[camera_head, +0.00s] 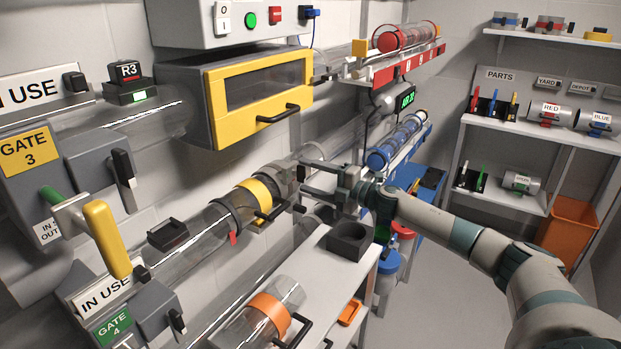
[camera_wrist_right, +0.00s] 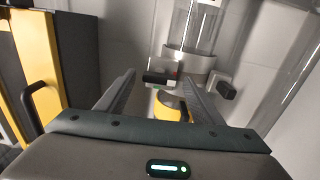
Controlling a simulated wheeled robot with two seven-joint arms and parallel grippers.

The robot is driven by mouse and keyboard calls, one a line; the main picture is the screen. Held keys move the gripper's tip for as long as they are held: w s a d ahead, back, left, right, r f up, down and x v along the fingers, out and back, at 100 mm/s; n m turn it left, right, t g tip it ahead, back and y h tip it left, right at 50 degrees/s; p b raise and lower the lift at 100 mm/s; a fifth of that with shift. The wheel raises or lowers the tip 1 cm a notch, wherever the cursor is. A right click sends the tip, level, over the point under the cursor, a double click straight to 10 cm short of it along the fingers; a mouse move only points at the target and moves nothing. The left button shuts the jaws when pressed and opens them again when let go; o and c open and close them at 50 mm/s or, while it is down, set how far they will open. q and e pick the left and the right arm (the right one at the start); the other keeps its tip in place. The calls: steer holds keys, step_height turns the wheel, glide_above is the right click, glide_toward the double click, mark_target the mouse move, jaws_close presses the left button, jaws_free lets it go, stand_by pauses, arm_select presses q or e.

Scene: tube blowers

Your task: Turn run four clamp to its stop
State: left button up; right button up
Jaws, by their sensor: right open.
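A clear tube run crosses the wall from the gate 4 box (camera_head: 128,318) towards the back. A yellow collar (camera_head: 258,190) with a black handle sits on it, beside a grey ring clamp (camera_head: 282,178). No label shows on this clamp, so I cannot confirm its run number. In the right wrist view the grey clamp (camera_wrist_right: 194,63) has dark end pieces, and the yellow collar (camera_wrist_right: 168,103) shows between the fingers. My right gripper (camera_head: 303,181) is open just right of the clamp, its fingers pointing at it; contact is unclear. My left gripper is out of view.
A yellow-framed cabinet (camera_head: 212,98) hangs above the run. Below stand a white bench (camera_head: 320,262) with a black square holder (camera_head: 349,241) and a clear tube with an orange band (camera_head: 271,312). Parts shelves and an orange bin (camera_head: 570,228) stand right. Some floor is clear.

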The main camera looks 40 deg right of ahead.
steer(key=shift+v, duration=0.8)
arm_select(q)
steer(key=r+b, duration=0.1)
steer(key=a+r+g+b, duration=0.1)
steer(key=b, duration=0.1)
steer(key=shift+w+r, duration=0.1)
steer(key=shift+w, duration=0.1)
arm_select(e)
steer(key=v, duration=1.5)
steer(key=shift+s, duration=0.35)
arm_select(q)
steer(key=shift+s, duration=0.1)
arm_select(e)
steer(key=shift+d, duration=0.15)
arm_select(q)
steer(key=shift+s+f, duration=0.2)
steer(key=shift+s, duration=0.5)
